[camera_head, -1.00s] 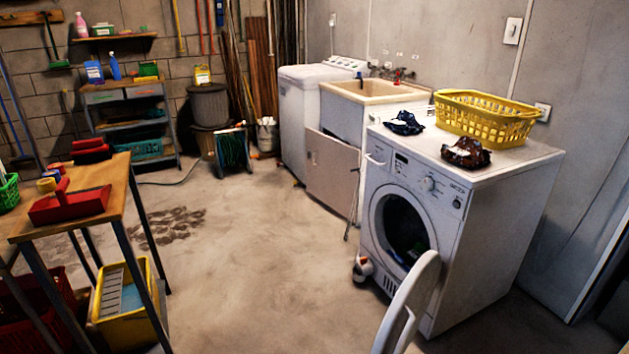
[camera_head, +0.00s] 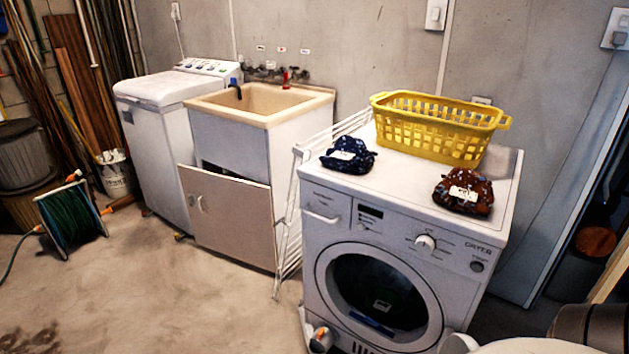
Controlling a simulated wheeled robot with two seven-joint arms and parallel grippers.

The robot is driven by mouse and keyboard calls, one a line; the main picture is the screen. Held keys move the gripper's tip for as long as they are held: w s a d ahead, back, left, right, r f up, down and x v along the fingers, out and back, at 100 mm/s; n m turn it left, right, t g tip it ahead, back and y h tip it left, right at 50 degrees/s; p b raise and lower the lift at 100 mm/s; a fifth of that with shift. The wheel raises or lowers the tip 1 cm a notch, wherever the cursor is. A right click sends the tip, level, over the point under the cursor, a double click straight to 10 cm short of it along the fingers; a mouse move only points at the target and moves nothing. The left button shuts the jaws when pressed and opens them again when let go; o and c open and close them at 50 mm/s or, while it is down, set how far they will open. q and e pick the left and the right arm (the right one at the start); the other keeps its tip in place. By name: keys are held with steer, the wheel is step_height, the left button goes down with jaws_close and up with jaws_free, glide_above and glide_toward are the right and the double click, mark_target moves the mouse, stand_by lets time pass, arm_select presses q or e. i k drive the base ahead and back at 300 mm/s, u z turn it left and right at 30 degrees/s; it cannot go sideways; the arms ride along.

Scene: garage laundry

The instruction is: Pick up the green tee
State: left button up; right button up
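No plainly green tee shows in view. A dark bundle with a pale label (camera_head: 383,305) lies inside the drum of the white dryer (camera_head: 330,240); its colour is too dark to be sure of. On the dryer's top lie a navy patterned cloth bundle (camera_head: 347,154) at the left and a rust-brown patterned bundle (camera_head: 463,191) at the right front, both with white labels.
A yellow laundry basket (camera_head: 440,128) stands at the back of the dryer top. A white folding rack (camera_head: 290,225) leans between the dryer and the sink cabinet (camera_head: 230,215). A white-and-orange object (camera_head: 320,337) is by the dryer's foot.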

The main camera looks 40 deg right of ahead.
mark_target(383, 300)
steer(key=i, duration=2.3)
steer(key=z, duration=2.5)
steer(key=i, duration=1)
steer(key=u, duration=0.05)
